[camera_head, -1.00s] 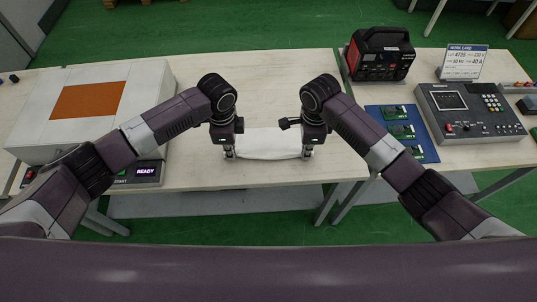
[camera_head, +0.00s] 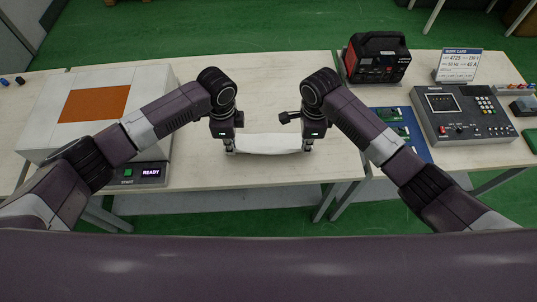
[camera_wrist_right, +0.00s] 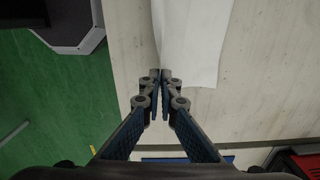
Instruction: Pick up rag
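The white rag (camera_head: 268,144) spans between my two grippers over the table in the head view, its lower edge sagging in a shallow curve. My left gripper (camera_head: 230,150) is at the rag's left end and appears shut on it. My right gripper (camera_head: 307,148) is at the rag's right end. In the right wrist view the fingers of my right gripper (camera_wrist_right: 160,74) are closed together on the edge of the rag (camera_wrist_right: 190,38), which hangs as a white sheet. The rag looks a little above the tabletop.
The wooden table (camera_head: 270,80) is clear around the rag. A white box with an orange panel (camera_head: 95,104) stands at left. At right are a red-black power unit (camera_head: 376,58), a blue mat with green boards (camera_head: 418,146), a grey control console (camera_head: 462,112) and a work card (camera_head: 459,65).

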